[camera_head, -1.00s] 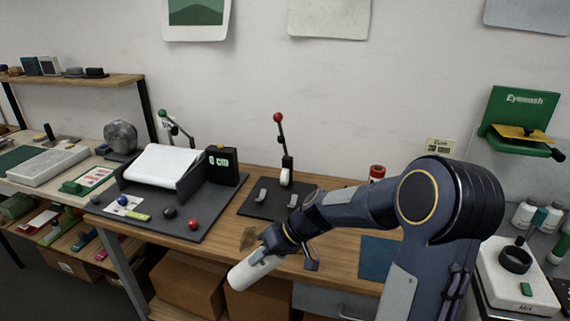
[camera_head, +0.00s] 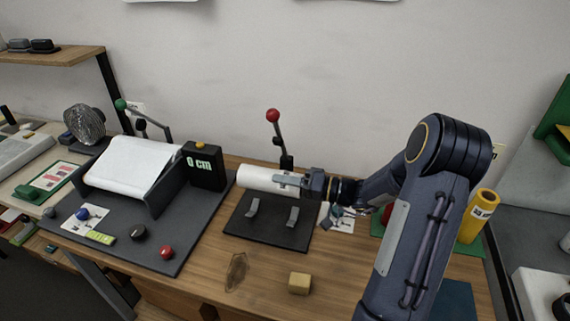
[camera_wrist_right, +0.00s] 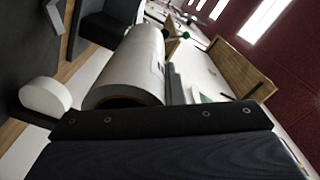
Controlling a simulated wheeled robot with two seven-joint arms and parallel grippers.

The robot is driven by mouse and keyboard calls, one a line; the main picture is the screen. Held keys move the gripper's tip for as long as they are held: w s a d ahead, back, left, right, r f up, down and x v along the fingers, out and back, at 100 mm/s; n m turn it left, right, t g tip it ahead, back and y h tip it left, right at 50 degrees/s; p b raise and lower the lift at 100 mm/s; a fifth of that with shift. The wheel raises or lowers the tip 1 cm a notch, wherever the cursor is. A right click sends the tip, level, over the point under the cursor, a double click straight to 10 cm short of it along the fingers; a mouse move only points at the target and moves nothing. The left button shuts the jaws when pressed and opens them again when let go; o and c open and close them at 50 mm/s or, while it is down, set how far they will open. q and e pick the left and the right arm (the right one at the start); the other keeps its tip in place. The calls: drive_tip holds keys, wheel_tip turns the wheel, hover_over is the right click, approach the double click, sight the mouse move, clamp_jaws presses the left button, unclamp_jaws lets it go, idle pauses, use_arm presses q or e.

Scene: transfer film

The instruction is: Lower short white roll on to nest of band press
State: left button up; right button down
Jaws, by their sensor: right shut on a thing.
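The short white roll (camera_head: 262,180) is held level in my right gripper (camera_head: 298,182), which is shut on its right end. The roll is above the rear part of the band press (camera_head: 268,224), apart from its nest. The press has a black base, two grey cradle supports (camera_head: 292,217) forming the nest, and an upright lever with a red knob (camera_head: 273,115) behind. In the right wrist view the roll (camera_wrist_right: 135,65) shows its hollow end beyond the dark gripper edge, with a white round pad (camera_wrist_right: 45,97) left of it. My left gripper is out of view.
A grey winding station (camera_head: 165,235) with a wide white roll (camera_head: 130,165) and a "0 cm" display (camera_head: 203,166) stands left of the press. A wooden block (camera_head: 299,283) and a brown flat piece (camera_head: 236,271) lie in front. A yellow cylinder (camera_head: 478,215) stands right.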

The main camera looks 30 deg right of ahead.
drive_tip(key=shift+w+f, duration=0.1)
drive_tip(key=shift+w, duration=0.05)
drive_tip(key=shift+f, duration=0.85)
drive_tip(key=shift+f+b, duration=0.4)
drive_tip(key=shift+f, duration=0.45)
wheel_tip(320, 180, down, 7)
drive_tip(key=b, duration=0.6)
drive_tip(key=shift+r, duration=0.15)
drive_tip(key=c, duration=1.5)
unclamp_jaws()
drive_tip(key=shift+o, duration=0.2)
